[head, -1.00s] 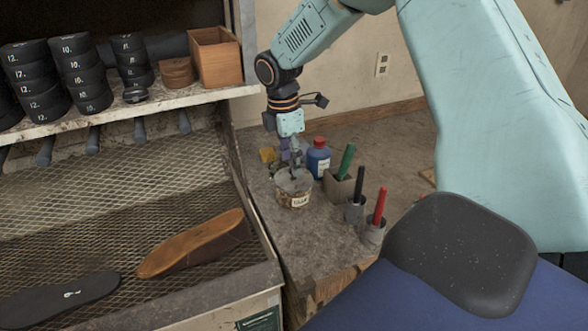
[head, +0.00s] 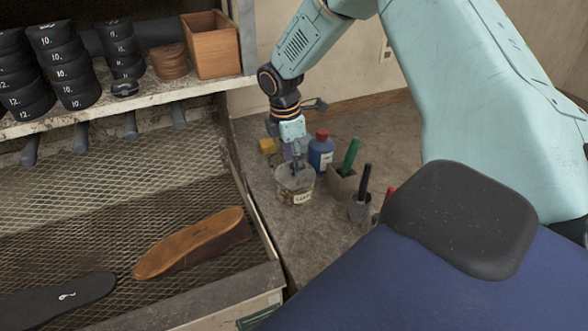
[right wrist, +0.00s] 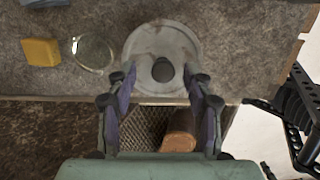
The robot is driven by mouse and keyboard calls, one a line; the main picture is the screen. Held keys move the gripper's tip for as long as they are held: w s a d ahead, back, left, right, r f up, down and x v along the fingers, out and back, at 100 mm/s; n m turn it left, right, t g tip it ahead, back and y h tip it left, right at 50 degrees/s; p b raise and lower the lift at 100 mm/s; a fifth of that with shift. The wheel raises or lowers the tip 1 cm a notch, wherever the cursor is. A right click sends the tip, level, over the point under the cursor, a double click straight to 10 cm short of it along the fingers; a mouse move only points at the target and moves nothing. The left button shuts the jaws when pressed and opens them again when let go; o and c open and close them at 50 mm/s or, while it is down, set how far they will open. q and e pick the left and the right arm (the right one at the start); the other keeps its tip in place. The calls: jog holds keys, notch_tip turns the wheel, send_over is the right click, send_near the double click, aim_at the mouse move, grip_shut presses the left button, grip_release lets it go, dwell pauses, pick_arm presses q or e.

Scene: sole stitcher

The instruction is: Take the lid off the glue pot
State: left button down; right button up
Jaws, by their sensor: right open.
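The glue pot (head: 297,194) stands upright on the bench to the right of the mesh rack, with a paper label on its front. Its round grey lid (right wrist: 150,42), with a dark knob (right wrist: 163,70) in the middle, is on top. My right gripper (head: 296,164) points down over the lid. In the right wrist view the right gripper (right wrist: 165,85) is open, its two fingers to either side of the knob and apart from it. In the head view the fingers partly hide the knob. My left gripper is not in view.
A blue bottle with a red cap (head: 321,150) stands close behind the pot. Holders with a green-handled tool (head: 350,155) and a black-handled tool (head: 364,182) stand to the right. A yellow block (head: 267,146) lies behind left.

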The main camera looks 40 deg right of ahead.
jog(key=shift+s+f, duration=0.1)
jog(key=shift+f, duration=0.4)
jog(key=shift+s+d+f, duration=0.1)
jog(key=shift+s+f, duration=0.05)
jog(key=shift+s, duration=0.2)
jog(key=shift+w+f, duration=0.15)
jog(key=shift+w, duration=0.15)
jog(key=c, duration=0.3)
jog(key=shift+s, duration=0.2)
jog(key=c, duration=0.4)
jog(key=shift+w, duration=0.1)
grip_shut()
